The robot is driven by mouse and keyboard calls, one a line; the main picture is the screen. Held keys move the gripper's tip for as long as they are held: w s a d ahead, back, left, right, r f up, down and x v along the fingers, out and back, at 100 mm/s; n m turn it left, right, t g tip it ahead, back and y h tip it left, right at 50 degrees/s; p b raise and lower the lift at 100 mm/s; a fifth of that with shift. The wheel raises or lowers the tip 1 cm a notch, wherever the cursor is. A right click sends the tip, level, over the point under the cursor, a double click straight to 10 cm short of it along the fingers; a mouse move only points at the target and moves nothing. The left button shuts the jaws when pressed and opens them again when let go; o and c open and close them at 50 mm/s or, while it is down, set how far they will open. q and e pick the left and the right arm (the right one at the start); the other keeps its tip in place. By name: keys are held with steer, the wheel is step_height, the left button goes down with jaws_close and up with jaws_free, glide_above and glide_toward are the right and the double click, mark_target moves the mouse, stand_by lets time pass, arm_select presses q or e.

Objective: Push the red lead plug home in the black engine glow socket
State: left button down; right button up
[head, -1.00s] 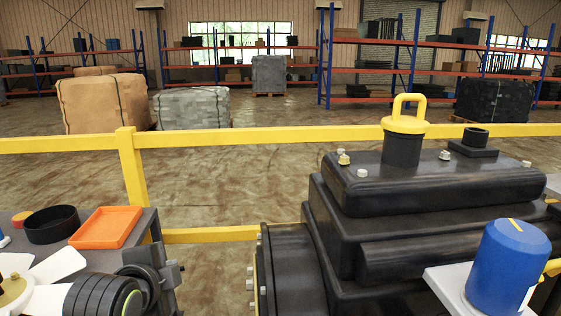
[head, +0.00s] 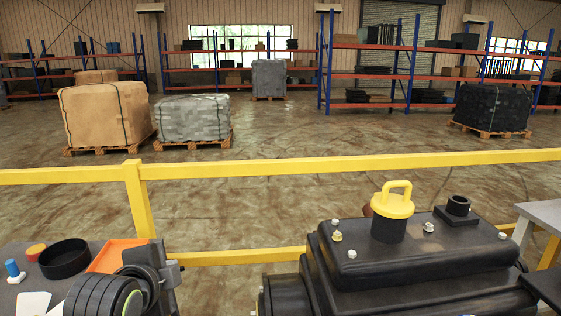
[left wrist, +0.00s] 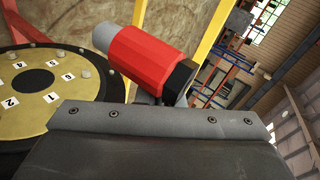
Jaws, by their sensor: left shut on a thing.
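The red lead plug (left wrist: 146,58) fills the upper middle of the left wrist view. It is a red faceted cylinder with a grey end at left and a black end at right. My left gripper (left wrist: 158,106) shows as a dark finger with a grey screwed edge, shut on the plug, partly hiding its lower side. The black engine (head: 410,265) stands at the lower right of the head view. I cannot make out the glow socket for certain. The plug looks apart from the engine. My right gripper is not in view.
A yellow disc with number labels (left wrist: 28,85) stands left of the plug. The engine top carries a yellow-handled cap (head: 393,205) and a short black pipe (head: 458,205). A yellow rail (head: 330,166) crosses behind. The left bench holds a black ring (head: 64,259) and an orange tray (head: 116,254).

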arm_select(q)
steer(key=shift+r, duration=0.3)
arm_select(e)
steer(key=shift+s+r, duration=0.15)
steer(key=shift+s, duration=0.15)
